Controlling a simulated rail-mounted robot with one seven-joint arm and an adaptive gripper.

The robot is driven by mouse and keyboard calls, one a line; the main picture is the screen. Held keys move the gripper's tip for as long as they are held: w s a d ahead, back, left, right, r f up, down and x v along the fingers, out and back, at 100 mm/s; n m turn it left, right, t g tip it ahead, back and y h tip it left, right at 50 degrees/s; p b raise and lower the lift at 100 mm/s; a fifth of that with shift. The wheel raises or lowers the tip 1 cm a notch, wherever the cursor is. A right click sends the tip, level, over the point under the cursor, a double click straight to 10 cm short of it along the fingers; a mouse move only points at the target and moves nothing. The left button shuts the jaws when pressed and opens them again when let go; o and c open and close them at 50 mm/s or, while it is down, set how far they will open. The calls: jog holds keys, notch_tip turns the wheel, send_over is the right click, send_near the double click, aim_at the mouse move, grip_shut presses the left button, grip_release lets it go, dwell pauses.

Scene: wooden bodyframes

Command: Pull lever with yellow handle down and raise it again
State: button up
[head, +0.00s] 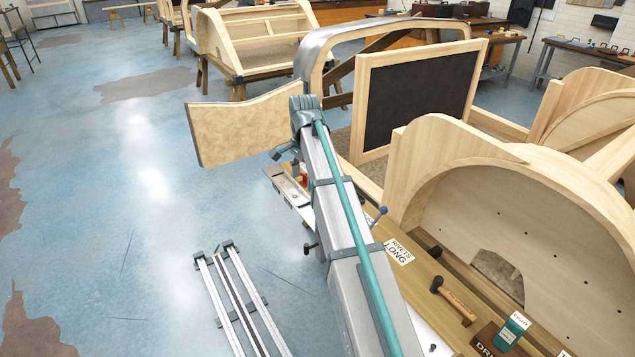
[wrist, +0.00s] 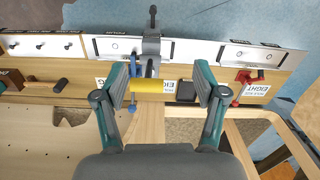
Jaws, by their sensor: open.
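In the wrist view, a yellow handle (wrist: 147,86) lies crosswise between the two fingers of my gripper (wrist: 165,86). Its left end is close to the left finger, and I cannot tell whether they touch. The fingers are spread wide and hold nothing. A dark grey metal bar and bracket (wrist: 151,46) stands just beyond the handle, at the white rail. How the handle joins it is partly hidden. In the head view my arm covers this area, and I cannot make out the yellow handle or the fingertips.
A black block (wrist: 186,91) sits by the right finger, and a red clamp (wrist: 240,88) is further right. A hammer (head: 455,300) and a green-and-white box (head: 511,331) lie on the bench. Wooden bodyframes (head: 450,165) rise at right. Blue floor (head: 130,220) is open at left.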

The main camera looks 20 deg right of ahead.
jog(key=d+r+m, duration=0.1)
jog(key=d+r, duration=0.3)
jog(key=r, duration=0.3)
jog(key=shift+s+a+f+p, duration=0.15)
jog(key=shift+f+p, duration=0.8)
jog(key=shift+f, duration=1.8)
jog(key=shift+s+d+f+p, duration=0.15)
jog(key=shift+f+p, duration=0.8)
jog(key=shift+f, duration=1.8)
jog(key=shift+a, duration=0.1)
grip_shut()
